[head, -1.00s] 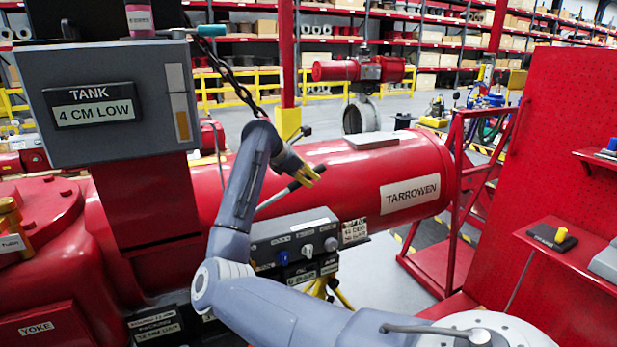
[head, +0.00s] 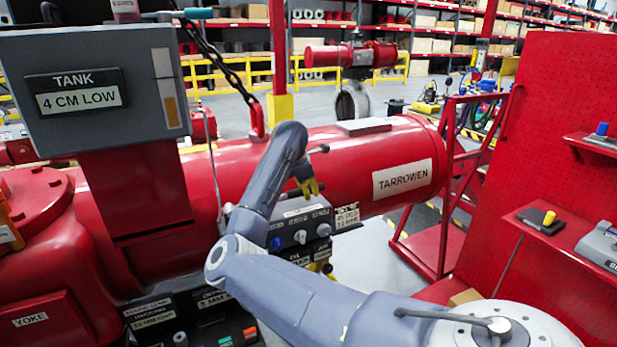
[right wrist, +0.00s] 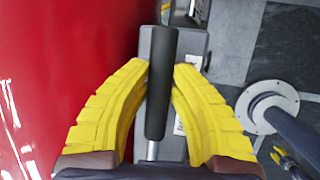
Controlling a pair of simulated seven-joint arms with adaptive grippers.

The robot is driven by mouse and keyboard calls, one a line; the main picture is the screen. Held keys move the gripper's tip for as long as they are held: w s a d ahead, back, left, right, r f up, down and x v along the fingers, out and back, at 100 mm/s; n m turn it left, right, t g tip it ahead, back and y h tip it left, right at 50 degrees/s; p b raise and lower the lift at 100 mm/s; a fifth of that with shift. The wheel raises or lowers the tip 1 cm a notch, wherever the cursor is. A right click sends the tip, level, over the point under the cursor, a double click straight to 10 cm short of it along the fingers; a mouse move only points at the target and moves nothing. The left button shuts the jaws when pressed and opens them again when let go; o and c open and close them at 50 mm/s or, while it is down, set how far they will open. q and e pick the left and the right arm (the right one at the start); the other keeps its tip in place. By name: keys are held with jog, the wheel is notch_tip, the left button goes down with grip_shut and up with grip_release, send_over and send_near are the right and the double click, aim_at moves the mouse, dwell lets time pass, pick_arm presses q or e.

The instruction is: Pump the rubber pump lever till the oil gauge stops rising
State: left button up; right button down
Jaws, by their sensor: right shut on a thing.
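In the right wrist view, the black rubber pump lever (right wrist: 160,90) on its metal rod stands between the yellow fingers of my right gripper (right wrist: 163,69), which is shut on it. In the head view my right gripper (head: 308,187) points down in front of the red cylinder, just above the grey control box; the lever is mostly hidden there by my arm. The oil gauge (head: 166,87) is a pale strip with an orange lower part on the grey tank box (head: 110,125), labelled "TANK 4 CM LOW". My left gripper is not in view.
The red cylinder (head: 340,155) marked "TARROWEN" lies behind my right gripper. The control box (head: 300,232) with knobs sits close below it. A chain (head: 228,70) hangs near the tank. A red pegboard panel (head: 575,120) and shelf stand at the right.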

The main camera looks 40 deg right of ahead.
jog(key=shift+f, duration=0.75)
jog(key=c, duration=1.2)
grip_release()
jog(key=v, duration=1.2)
jog(key=shift+s+d+r, duration=0.1)
jog(key=shift+d, duration=0.25)
